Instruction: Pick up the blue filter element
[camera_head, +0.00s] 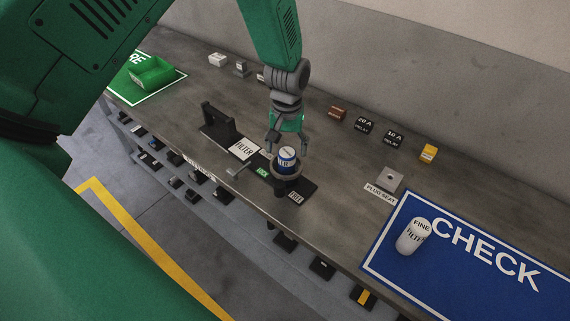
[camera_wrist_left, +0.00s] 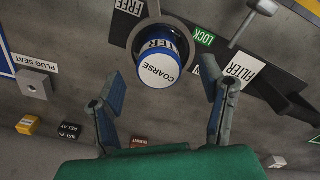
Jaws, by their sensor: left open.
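The blue filter element (camera_head: 287,157) stands upright in a round grey holder (camera_head: 289,182) on a dark base plate. In the left wrist view the blue filter element (camera_wrist_left: 159,60) shows a white top marked COARSE and a blue band around its side. My left gripper (camera_head: 287,146) is open just above and behind it in the head view. In the left wrist view the open fingers of my left gripper (camera_wrist_left: 166,95) point toward the filter, which lies between and just beyond their tips. I see no contact. My right gripper is not in view.
A white FINE filter (camera_head: 412,236) stands on the blue CHECK mat (camera_head: 392,259) at right. A lever (camera_head: 238,168) and a black handle (camera_head: 217,121) are beside the holder. A green bin (camera_head: 151,74) is at far left. Small blocks line the table's back.

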